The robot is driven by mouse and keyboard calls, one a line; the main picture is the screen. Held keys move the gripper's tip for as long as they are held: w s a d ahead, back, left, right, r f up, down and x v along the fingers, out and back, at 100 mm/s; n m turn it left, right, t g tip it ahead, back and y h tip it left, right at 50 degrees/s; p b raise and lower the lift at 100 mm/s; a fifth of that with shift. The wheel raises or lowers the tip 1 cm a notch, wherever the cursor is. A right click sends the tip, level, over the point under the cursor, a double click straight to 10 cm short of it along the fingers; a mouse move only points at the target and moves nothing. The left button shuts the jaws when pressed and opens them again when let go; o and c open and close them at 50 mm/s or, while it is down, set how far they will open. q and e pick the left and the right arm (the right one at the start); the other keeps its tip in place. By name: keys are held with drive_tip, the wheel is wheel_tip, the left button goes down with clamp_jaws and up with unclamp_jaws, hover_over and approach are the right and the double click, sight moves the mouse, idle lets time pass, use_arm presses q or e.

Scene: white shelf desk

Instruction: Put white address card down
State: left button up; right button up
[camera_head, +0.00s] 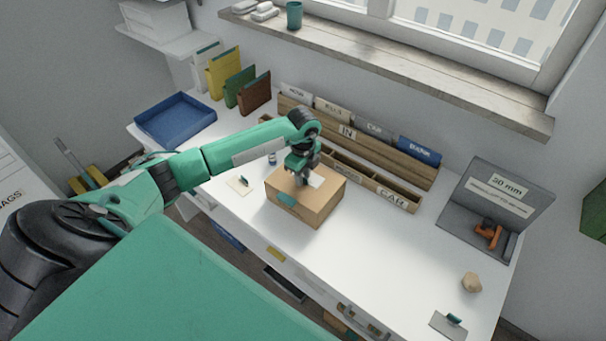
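The white address card (317,180) is a small pale patch at the top of a brown cardboard box (318,206) on the desk. My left gripper (303,181) points down over the box top, right beside the card, and hides part of it. At this size I cannot tell whether its fingers are open or shut, or whether they touch the card. I also cannot tell whether the card lies flat on the box. My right gripper is not in view.
Behind the box stands a wooden sorter (347,144) with labelled compartments. A blue tray (176,135) and upright folders (222,72) are at the back left. A grey gauge stand (493,200) is at the right. The white desk (385,245) is clear right of the box.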

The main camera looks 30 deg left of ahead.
use_arm(q)
wheel_tip(320, 180, up, 12)
drive_tip(key=b, duration=0.3)
drive_tip(key=shift+r+b, duration=0.15)
drive_tip(key=shift+b, duration=0.25)
